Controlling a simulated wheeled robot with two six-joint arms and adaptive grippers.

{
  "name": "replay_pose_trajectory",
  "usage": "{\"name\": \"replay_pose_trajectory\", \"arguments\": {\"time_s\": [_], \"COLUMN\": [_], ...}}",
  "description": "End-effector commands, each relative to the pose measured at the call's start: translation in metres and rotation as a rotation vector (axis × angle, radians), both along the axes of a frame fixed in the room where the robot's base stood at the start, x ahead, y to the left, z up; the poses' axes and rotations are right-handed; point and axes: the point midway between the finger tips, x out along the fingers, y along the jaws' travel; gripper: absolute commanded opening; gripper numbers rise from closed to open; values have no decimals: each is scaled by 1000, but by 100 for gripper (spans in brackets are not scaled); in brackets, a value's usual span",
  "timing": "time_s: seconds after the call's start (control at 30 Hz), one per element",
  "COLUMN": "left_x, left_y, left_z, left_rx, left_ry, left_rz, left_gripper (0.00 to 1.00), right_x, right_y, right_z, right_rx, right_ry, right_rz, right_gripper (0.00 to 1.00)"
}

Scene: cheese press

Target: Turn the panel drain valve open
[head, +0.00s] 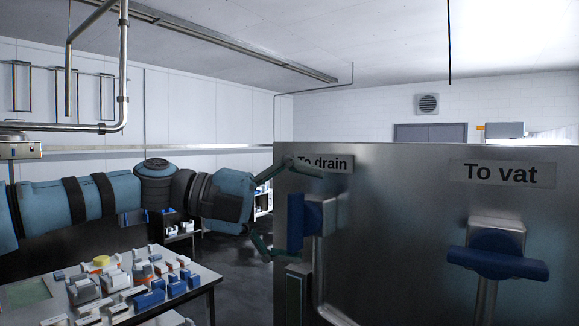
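A steel panel (400,230) stands at the right, with a "To drain" label (322,163) at its upper left. Below that label is the drain valve, with a blue handle (295,224) that stands roughly upright at the panel's left edge. My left gripper (305,212) comes in from the left. Its green fingers are spread wide, one above and one below the drain handle. I cannot tell whether either finger touches it. A second valve with a blue handle (497,263) lying crosswise sits under the "To vat" label (500,173). My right gripper is out of view.
A table (206,276) crowded with small blue, grey and white parts stands at the lower left, below my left arm. A dark shelf unit (178,227) stands behind it. A metal pipe (123,70) hangs at the upper left.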

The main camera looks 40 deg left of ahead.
Motion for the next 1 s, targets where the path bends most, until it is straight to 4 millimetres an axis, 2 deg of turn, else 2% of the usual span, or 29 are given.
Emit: {"name": "replay_pose_trajectory", "arguments": {"time_s": [0.03,0.27,0.3,0.47,1.0], "left_x": [7,6,1,-4,-46], "left_y": [36,36,3,6,45], "left_z": [81,86,7,6,1], "left_rx": [-174,-177,56,53,50], "left_ry": [-116,-116,-3,-4,2], "left_rz": [104,103,9,9,4], "left_gripper": [95,95,95,95,95], "right_x": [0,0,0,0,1], "right_y": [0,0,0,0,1], "right_z": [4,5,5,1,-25], "right_rx": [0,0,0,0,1], "right_ry": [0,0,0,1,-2], "right_rz": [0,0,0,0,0], "right_gripper": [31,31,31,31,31]}}
